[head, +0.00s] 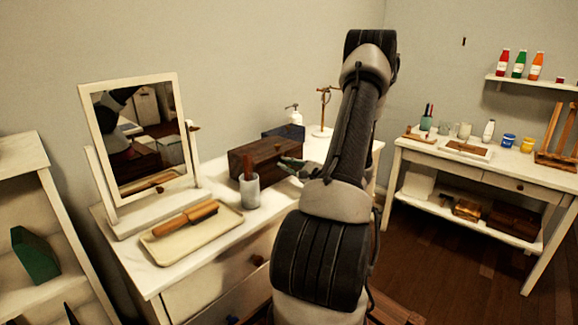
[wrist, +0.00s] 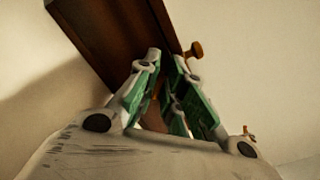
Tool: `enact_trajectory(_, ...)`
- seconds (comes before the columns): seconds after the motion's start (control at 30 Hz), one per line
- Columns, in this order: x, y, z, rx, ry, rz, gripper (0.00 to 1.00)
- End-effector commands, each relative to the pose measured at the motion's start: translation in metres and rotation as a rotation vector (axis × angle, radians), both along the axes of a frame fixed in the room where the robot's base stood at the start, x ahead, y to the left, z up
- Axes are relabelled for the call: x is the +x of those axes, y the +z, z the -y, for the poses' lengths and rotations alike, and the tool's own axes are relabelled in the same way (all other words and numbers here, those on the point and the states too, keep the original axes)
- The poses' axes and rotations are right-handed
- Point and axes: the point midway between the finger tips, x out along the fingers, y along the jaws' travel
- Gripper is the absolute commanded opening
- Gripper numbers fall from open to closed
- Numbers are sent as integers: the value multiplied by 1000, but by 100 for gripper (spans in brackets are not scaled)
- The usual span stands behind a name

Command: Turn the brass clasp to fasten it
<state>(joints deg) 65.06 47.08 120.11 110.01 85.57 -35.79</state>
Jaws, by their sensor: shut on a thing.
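A dark brown wooden box (head: 262,158) stands closed on the white dresser. It fills the upper middle of the wrist view (wrist: 105,38), tilted in the picture. My gripper (head: 291,164) is at the box's right end, partly hidden by my arm. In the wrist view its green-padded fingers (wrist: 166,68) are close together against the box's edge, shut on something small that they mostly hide. A brass-coloured knob-like piece (wrist: 194,51) shows just right of the fingertips; it appears to be part of the clasp, but I cannot tell how it is turned.
On the dresser (head: 155,277) are a tray (head: 166,249) with a brush, a cup (head: 249,190), a tilting mirror (head: 140,135), a dark blue box (head: 290,132), a dispenser (head: 293,115) and a brass stand (head: 324,108). A side table (head: 455,163) stands to the right.

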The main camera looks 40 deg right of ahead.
Motion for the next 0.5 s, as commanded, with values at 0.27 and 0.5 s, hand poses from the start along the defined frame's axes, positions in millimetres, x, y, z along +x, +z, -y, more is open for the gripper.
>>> enact_trajectory(0.27, -1, -3, -2, -258, 0, 19, 0)
enact_trajectory(0.5, -1, -5, -2, -468, 1, 35, 0)
